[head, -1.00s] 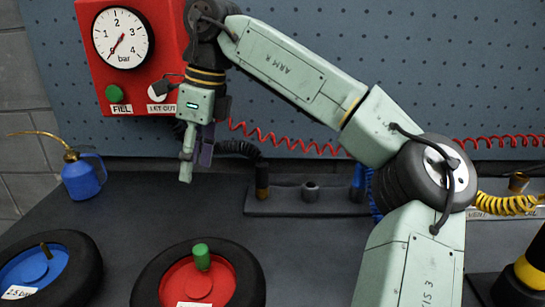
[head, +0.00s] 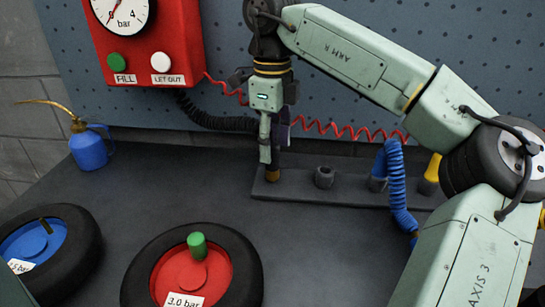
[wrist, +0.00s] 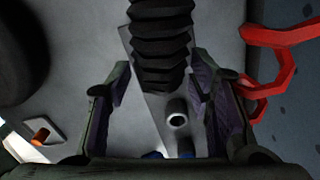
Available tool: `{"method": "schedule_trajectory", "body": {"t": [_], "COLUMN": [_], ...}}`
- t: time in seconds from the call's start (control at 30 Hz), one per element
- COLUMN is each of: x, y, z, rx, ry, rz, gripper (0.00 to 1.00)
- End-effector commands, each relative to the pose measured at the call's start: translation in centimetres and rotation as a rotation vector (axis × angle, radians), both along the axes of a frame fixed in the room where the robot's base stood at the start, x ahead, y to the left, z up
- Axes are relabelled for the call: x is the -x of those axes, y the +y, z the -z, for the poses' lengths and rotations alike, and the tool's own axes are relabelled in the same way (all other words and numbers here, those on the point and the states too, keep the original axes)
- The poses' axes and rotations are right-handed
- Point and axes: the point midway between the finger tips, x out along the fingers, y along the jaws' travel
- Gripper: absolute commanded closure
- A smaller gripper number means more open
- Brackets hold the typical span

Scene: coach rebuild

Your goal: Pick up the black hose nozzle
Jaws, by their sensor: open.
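The black hose nozzle stands in the holder rail (head: 350,194) at the back of the bench. In the head view it is mostly hidden behind my gripper (head: 267,150); its brownish lower end (head: 272,174) shows just below the fingers. Its black ribbed hose (head: 215,121) runs back to the red box. In the wrist view, a black ribbed piece (wrist: 161,45) comes down from the top edge, between and beyond the fingertips of my open gripper (wrist: 158,88). There is clear room on both sides of it, and I see no contact.
An empty grey socket (head: 323,178), a blue coiled hose (head: 398,185) and a yellow nozzle (head: 432,170) are to the right. A red coiled hose (head: 340,130) hangs behind and shows close by at right in the wrist view (wrist: 268,78). Two wheels and a blue oil can (head: 90,148) are left.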

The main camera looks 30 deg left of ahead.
Motion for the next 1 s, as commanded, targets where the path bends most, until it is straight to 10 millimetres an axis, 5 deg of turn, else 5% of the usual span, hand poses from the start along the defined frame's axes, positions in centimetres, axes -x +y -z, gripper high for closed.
{"method": "schedule_trajectory", "body": {"t": [0.2, 0.47, 1.0], "x": [0.1, 0.1, 0.1], "y": [0.0, 0.0, 0.0], "z": [2.9, 3.3, 3.3], "rx": [-0.001, -0.001, -0.002], "ry": [0.002, 0.0, 0.0], "rz": [-0.001, 0.0, -0.001], "gripper": [0.53, 0.53, 0.87]}}
